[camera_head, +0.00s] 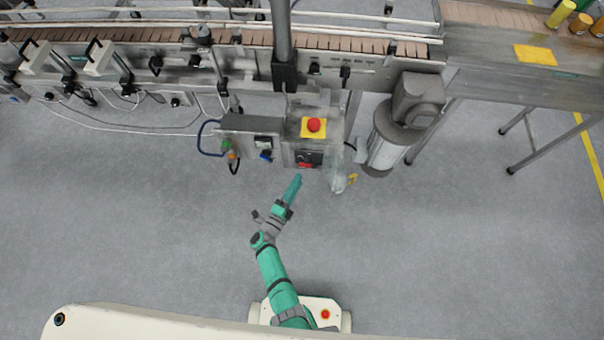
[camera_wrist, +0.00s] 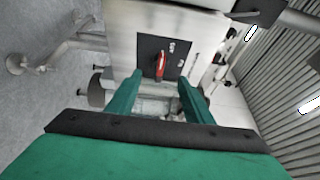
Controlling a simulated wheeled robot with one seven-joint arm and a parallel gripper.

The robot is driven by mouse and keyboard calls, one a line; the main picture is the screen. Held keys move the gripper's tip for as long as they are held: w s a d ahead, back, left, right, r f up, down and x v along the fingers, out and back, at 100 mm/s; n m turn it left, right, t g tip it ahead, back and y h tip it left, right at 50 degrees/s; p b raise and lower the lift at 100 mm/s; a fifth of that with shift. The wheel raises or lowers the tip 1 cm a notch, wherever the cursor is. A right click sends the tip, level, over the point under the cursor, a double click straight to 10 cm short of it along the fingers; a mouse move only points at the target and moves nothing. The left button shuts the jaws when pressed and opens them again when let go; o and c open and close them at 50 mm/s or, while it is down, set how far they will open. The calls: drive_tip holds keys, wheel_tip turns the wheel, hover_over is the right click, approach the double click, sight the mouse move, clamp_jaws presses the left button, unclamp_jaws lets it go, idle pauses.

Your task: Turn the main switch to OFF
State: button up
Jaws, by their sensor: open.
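The main switch shows as a red handle (camera_wrist: 160,66) on a black plate (camera_wrist: 150,46) on the front of a steel box, in the wrist view. The handle stands nearly upright in that picture. Small white marks on the plate are too small to read surely. In the head view the red handle (camera_head: 305,164) sits low on the box, below the emergency stop. My gripper (camera_wrist: 158,82) is open and empty, its two green fingers pointing at the plate, one on each side of the handle in the picture, apparently short of it. In the head view my gripper (camera_head: 297,179) is just in front of the box.
A red emergency-stop button (camera_head: 314,125) on a yellow plate is on top of the box. A smaller panel with a blue knob (camera_head: 266,155) is at its left. A motor (camera_head: 387,148) stands at right. A conveyor (camera_head: 150,40) runs behind. The floor in front is clear.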

drive_tip(key=shift+v, duration=1.55)
